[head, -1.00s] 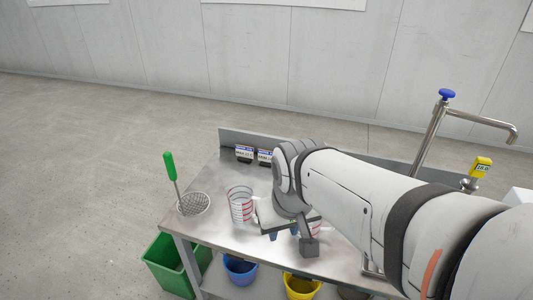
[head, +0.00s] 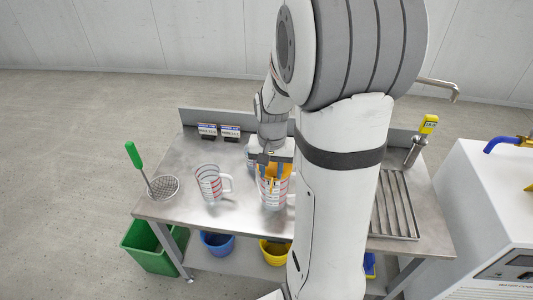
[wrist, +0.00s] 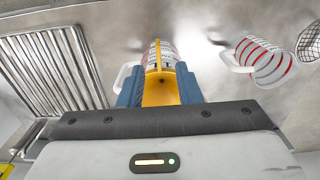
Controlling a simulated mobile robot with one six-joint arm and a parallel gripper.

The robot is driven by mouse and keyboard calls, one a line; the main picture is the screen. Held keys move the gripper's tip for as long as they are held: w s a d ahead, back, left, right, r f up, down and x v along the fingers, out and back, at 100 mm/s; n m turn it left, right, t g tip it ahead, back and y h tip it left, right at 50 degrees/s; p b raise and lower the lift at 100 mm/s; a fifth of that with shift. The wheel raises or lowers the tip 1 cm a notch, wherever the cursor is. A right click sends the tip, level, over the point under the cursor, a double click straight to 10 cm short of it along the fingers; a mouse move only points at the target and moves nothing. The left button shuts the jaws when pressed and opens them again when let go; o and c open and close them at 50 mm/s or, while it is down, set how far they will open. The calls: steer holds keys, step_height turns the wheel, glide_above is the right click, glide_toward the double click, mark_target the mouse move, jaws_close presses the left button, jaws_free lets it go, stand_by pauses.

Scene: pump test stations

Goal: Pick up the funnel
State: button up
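A yellow-orange piece, which looks like the funnel (head: 284,170), shows at the mouth of a clear measuring jug (head: 272,194) with red markings near the middle of the steel bench. Most of its shape is hidden by my gripper. My gripper (head: 271,162) points down over this jug. In the wrist view, the yellow piece (wrist: 160,93) lies between the blue fingers of my gripper (wrist: 162,82) and fills most of the gap. The fingers are apart, with the jug beyond them. I cannot tell whether they press on the yellow piece.
A second jug (head: 208,184) and a green-handled strainer (head: 162,187) stand to the left. A drain rack (head: 396,205) lies on the right, with a yellow-topped device (head: 427,125) behind it. Green, blue and yellow bins are below.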

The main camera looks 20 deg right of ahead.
mark_target(272, 182)
steer(key=shift+w+d+f, duration=0.1)
steer(key=shift+d+f, duration=0.1)
steer(key=shift+f, duration=0.15)
step_height(272, 182, down, 8)
steer(key=shift+r+p, duration=0.25)
steer(key=shift+p, duration=0.25)
steer(key=shift+c, duration=0.2)
jaws_close()
